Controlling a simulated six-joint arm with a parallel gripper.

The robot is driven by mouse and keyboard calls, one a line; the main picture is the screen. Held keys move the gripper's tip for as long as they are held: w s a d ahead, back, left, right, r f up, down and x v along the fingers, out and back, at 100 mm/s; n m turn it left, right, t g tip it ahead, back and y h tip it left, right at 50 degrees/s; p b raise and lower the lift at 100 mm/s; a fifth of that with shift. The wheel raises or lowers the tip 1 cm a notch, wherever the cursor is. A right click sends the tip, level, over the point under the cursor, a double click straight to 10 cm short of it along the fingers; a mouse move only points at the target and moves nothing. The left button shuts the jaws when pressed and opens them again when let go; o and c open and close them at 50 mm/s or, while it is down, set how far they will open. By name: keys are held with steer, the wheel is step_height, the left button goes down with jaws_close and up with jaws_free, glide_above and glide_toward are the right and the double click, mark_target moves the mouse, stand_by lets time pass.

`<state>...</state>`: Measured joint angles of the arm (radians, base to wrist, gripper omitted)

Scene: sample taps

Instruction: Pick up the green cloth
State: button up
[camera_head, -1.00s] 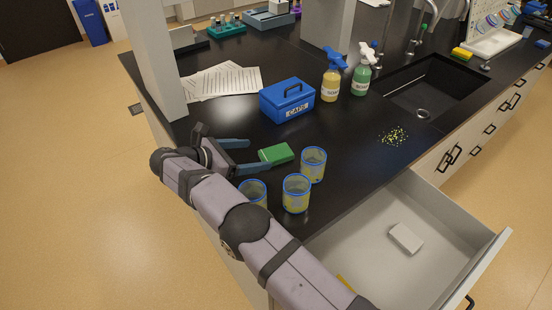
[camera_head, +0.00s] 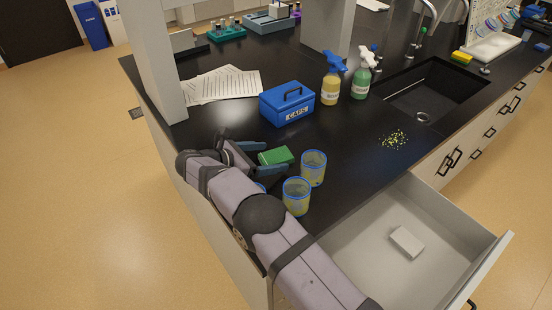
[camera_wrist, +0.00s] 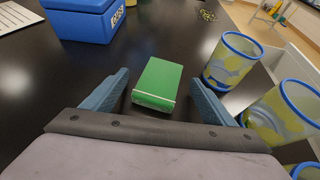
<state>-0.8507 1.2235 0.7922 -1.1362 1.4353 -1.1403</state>
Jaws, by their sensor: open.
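The green cloth (camera_head: 276,156) is a small folded block lying on the black bench top. It also shows in the wrist view (camera_wrist: 158,82), just ahead of my gripper's palm and between the two fingers. My gripper (camera_head: 262,158) is open, low over the bench, with its blue-grey fingers on either side of the cloth. In the wrist view my gripper (camera_wrist: 160,88) shows a gap between each finger and the cloth. The cloth's near end is close to the palm.
Blue-rimmed cups (camera_head: 297,196) stand close to the right finger; another cup (camera_wrist: 232,62) is beside its tip. A blue box (camera_head: 287,102) stands behind the cloth. Spray bottles (camera_head: 331,84) and a sink (camera_head: 432,88) lie further right. An open drawer (camera_head: 460,215) juts out at the front.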

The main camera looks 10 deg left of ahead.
mark_target(271, 158)
steer(key=shift+w+d+f, duration=0.4)
steer(key=shift+c, duration=0.2)
steer(key=c, duration=1.2)
steer(key=shift+r, duration=0.2)
steer(key=shift+c, duration=0.2)
step_height(271, 158, up, 10)
steer(key=p, duration=0.7)
